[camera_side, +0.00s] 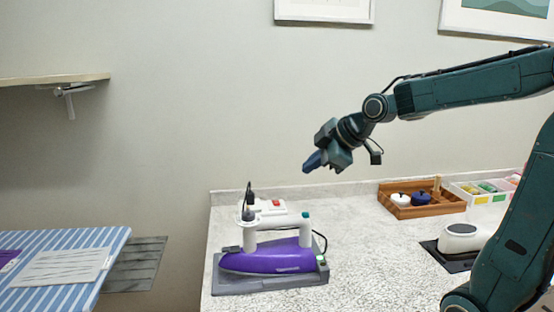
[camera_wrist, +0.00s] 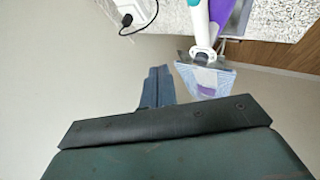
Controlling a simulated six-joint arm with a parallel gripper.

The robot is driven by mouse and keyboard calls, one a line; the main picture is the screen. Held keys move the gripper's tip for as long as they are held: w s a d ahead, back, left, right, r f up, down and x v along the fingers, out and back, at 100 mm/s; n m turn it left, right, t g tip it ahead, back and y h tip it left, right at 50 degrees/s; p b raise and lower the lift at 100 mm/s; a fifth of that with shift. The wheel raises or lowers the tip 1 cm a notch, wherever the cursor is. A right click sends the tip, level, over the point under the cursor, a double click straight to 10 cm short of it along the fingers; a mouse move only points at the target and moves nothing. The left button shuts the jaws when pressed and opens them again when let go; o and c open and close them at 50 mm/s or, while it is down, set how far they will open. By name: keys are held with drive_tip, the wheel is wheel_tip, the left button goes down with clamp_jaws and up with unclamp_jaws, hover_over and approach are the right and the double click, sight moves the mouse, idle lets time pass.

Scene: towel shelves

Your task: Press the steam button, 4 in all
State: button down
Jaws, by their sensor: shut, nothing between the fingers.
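A purple and white steam iron (camera_side: 270,258) rests on a grey stand (camera_side: 268,283) near the front left of the speckled counter. Its white handle carries a teal part at the right end. In the wrist view part of the iron (camera_wrist: 203,28) shows at the top, cut off by the frame edge. I cannot make out for certain which part is the steam button. My gripper (camera_side: 308,166) is shut and empty, in the air above and to the right of the iron, well apart from it. In the wrist view my gripper (camera_wrist: 158,75) points toward the counter edge.
A white box with a red switch (camera_side: 272,205) stands behind the iron, with a black cable. A wooden tray (camera_side: 412,210) with small pots and a white divided box (camera_side: 485,195) sit at back right. A striped ironing board (camera_side: 60,270) is at left. The counter's middle is clear.

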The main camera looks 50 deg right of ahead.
drive_tip(key=shift+f, duration=0.1)
drive_tip(key=shift+f, duration=4.3)
drive_tip(key=shift+f, duration=0.9)
drive_tip(key=shift+r, duration=0.9)
drive_tip(key=shift+r, duration=0.2)
drive_tip(key=shift+r, duration=2.35)
